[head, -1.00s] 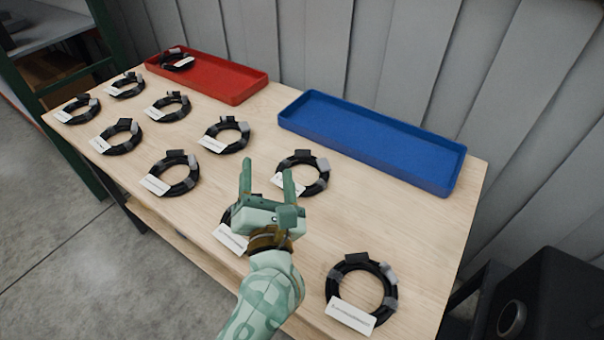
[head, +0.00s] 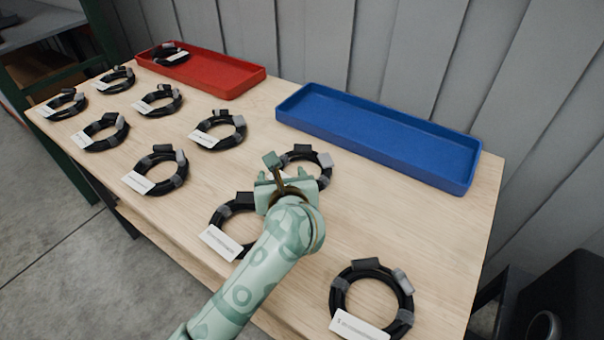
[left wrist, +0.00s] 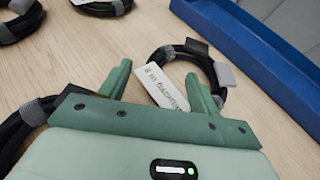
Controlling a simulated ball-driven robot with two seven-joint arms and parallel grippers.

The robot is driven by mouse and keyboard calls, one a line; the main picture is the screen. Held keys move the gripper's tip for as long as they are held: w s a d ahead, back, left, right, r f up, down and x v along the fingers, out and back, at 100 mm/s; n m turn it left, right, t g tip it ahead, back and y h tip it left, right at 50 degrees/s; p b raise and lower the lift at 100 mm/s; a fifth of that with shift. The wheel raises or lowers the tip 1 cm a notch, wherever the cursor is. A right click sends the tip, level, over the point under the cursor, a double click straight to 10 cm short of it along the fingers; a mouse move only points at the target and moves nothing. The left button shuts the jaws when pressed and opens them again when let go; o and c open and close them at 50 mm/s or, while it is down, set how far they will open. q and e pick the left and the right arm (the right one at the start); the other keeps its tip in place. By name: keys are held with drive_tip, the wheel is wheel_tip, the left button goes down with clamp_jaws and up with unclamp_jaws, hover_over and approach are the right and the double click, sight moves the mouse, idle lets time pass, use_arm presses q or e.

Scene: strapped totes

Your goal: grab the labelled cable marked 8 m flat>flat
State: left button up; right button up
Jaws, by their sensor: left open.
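A coiled black cable (head: 325,171) with grey and black wraps lies on the table, partly hidden behind my left gripper (head: 292,176) in the head view. In the left wrist view the same cable (left wrist: 206,66) lies just ahead of the fingers. Its white label (left wrist: 163,88) lies between them and seems to start with "8 m"; the rest is too blurred to read surely. My left gripper (left wrist: 158,76) is open and empty, its fingertips close to the coil's near side. My right gripper is not in view.
Several similar labelled coils lie around, one nearer beside my arm (head: 226,222) and one at front right (head: 372,295). A blue tray (head: 388,142) stands behind, empty. A red tray (head: 228,82) at back left holds one coil (head: 170,56).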

sight(280, 169)
use_arm(q)
drive_tip(key=b+x, duration=0.1)
drive_tip(key=x, duration=0.1)
drive_tip(key=b+x, duration=0.1)
drive_tip(key=x, duration=0.1)
drive_tip(key=shift+w+a+f+b, duration=0.1)
drive_tip(key=shift+w+f+b, duration=0.05)
drive_tip(key=shift+f+b, duration=0.2)
drive_tip(key=shift+w, duration=0.3)
drive_tip(key=shift+s+r, duration=0.1)
drive_tip(key=shift+r, duration=0.15)
clamp_jaws()
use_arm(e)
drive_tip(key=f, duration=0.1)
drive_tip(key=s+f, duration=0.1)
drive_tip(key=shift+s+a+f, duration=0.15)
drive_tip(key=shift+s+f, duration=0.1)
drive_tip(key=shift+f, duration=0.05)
